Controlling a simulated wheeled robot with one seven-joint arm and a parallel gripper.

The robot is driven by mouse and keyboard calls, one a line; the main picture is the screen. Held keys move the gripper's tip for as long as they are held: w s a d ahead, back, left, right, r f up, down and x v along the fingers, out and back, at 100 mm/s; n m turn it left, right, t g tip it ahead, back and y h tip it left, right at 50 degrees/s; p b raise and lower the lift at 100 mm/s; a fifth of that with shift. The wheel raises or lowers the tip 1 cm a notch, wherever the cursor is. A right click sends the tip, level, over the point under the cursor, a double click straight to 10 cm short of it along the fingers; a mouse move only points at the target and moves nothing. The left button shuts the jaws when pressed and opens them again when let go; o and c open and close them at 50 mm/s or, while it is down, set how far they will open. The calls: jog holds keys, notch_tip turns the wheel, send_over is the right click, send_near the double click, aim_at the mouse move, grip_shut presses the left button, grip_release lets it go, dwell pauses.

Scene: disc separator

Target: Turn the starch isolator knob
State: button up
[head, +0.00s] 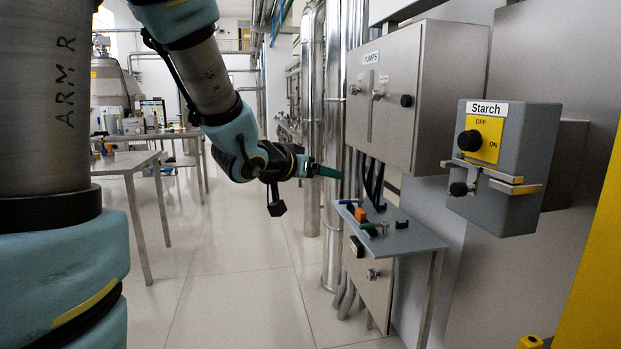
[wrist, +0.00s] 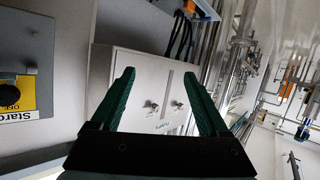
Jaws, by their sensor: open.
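The grey Starch isolator box (head: 530,150) is mounted on the wall at the right of the head view. Its black round knob (head: 470,140) sits on a yellow plate (head: 488,150) marked OFF at the top and ON lower right. In the wrist view the box (wrist: 30,50) appears upside down at the left edge, with its knob (wrist: 6,84) partly cut off. My gripper (head: 328,171) is to the left of the box and well apart from it. In the wrist view its two green fingers (wrist: 159,75) are spread with nothing between them.
A metal bracket with a second black knob (head: 459,189) crosses the box's lower front. A grey PUMPS cabinet (head: 450,85) hangs left of it. Below is a small shelf (head: 415,238) with loose items. Vertical pipes (head: 333,110) stand behind my gripper. Floor at centre is clear.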

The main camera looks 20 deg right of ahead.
jog(key=shift+w+a+f+n+y, duration=0.15)
jog(key=shift+w+a+f, duration=0.1)
jog(key=shift+a, duration=0.15)
jog(key=shift+w+a+f+n+y, duration=0.15)
jog(key=shift+a+f, duration=0.1)
jog(key=shift+a, duration=0.15)
jog(key=s+a+f+n+g+y, duration=0.1)
jog(key=a+f+n+y, duration=0.6)
jog(key=a, duration=1)
jog(key=s+a+f+g+y, duration=0.1)
jog(key=s+a+f+g, duration=0.2)
jog(key=s, duration=0.3)
jog(key=s+a+f+g+y, duration=0.2)
jog(key=s+a+f+g, duration=0.1)
jog(key=s+f, duration=0.3)
jog(key=shift+a, duration=0.9)
jog(key=shift+w, duration=0.1)
